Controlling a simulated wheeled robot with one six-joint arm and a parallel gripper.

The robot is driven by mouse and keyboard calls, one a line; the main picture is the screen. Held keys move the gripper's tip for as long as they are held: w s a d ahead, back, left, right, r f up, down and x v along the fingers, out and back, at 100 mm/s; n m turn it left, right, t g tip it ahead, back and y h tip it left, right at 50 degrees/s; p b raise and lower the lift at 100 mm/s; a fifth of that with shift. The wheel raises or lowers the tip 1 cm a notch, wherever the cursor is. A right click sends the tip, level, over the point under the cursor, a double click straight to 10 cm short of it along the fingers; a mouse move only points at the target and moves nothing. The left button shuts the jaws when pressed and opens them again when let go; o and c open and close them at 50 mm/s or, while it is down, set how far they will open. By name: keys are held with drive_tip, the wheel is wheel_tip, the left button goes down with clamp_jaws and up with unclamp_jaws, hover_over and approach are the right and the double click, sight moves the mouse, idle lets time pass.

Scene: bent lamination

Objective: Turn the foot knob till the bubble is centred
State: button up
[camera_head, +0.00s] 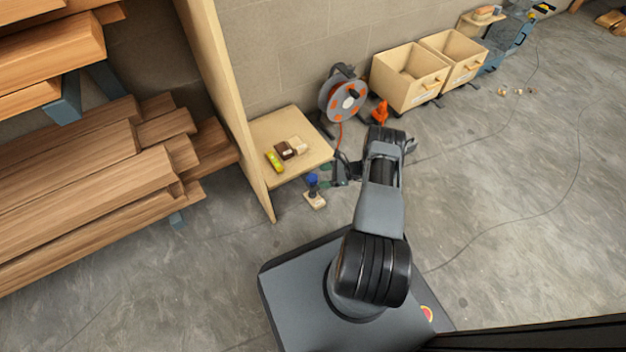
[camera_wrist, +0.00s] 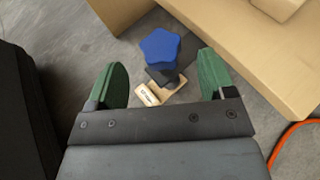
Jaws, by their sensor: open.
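The foot knob (camera_head: 312,180) is blue, on a dark stem above a small pale wooden block (camera_head: 315,200) on the floor. In the wrist view the knob (camera_wrist: 160,47) is star-shaped and lies ahead between my green fingertips, apart from both. The wooden block (camera_wrist: 150,97) with a small label shows below it. My gripper (camera_head: 331,176) is open and empty, just right of the knob in the head view. A yellow-green level (camera_head: 274,160) lies on the low wooden table top (camera_head: 262,128). Its bubble is too small to make out.
Small wooden blocks (camera_head: 290,148) lie beside the level. A tall wooden panel (camera_head: 225,90) stands left of the table, with stacked timber beyond. A cable reel (camera_head: 342,98) and an orange cable stand behind. The floor to the right is mostly clear.

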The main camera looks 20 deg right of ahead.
sight(312, 178)
drive_tip(key=shift+b+x, duration=0.6)
drive_tip(key=shift+x, duration=2.05)
drive_tip(key=shift+c, duration=0.2)
drive_tip(key=c, duration=0.9)
drive_tip(key=shift+r, duration=0.1)
